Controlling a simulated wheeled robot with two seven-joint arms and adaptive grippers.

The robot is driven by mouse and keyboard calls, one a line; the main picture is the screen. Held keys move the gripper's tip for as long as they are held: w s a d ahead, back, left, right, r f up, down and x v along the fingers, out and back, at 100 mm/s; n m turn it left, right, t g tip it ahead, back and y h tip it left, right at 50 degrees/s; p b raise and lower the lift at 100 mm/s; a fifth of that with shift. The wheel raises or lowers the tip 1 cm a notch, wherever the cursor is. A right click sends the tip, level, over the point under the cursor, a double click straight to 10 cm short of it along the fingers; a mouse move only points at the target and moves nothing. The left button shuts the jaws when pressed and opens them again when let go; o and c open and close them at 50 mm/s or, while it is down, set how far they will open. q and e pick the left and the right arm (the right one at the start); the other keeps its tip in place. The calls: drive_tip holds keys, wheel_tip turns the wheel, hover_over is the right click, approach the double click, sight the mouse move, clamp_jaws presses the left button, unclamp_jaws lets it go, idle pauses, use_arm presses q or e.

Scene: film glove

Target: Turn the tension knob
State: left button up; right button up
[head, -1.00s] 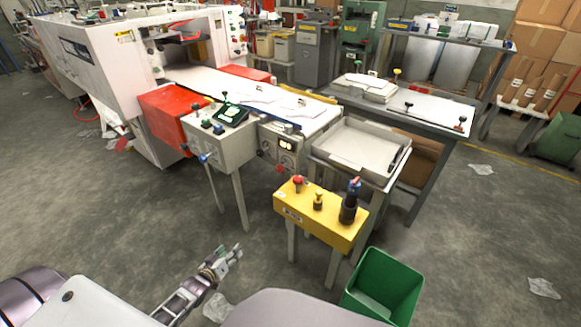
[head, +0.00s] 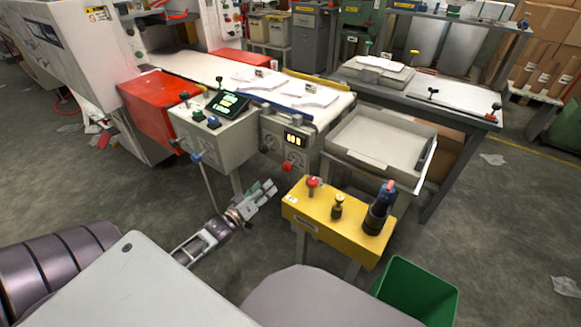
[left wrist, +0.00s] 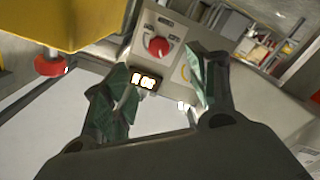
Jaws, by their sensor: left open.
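The grey machine panel (head: 282,150) carries a lit display (head: 295,139) and round dials. A red knob (head: 287,166) stands out low on it, and a dark knob (head: 264,149) is to its left. The labels are too small to read, so I cannot tell which is the tension knob. My left gripper (head: 268,190) is open and empty, in front of and below the panel. In the left wrist view, the red knob (left wrist: 158,46) and the display (left wrist: 147,81) show between and beyond the open fingers (left wrist: 160,78), apart from them. My right gripper is out of view.
A yellow box (head: 335,222) with a red button, a small knob and a dark handle stands right of my left gripper. A grey control box (head: 212,137) with a lever is at the left. A green bin (head: 415,290) stands at the front right.

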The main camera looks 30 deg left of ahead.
sight(285, 169)
use_arm(q)
drive_tip(key=shift+r, duration=0.15)
drive_tip(key=shift+w, duration=0.25)
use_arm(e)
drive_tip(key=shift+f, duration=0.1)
use_arm(q)
drive_tip(key=shift+w+d+b, duration=0.2)
drive_tip(key=shift+w+b, duration=0.45)
drive_tip(key=shift+w, duration=1.2)
drive_tip(key=shift+w+d+b, duration=0.15)
drive_tip(key=shift+w+b, duration=0.5)
drive_tip(key=shift+w, duration=1.2)
drive_tip(key=shift+w+d+b, duration=0.1)
drive_tip(key=shift+w+b, duration=0.25)
drive_tip(key=shift+w, duration=1.25)
drive_tip(key=shift+w+d+b, duration=0.15)
drive_tip(key=shift+w+b, duration=0.45)
drive_tip(key=shift+w, duration=0.7)
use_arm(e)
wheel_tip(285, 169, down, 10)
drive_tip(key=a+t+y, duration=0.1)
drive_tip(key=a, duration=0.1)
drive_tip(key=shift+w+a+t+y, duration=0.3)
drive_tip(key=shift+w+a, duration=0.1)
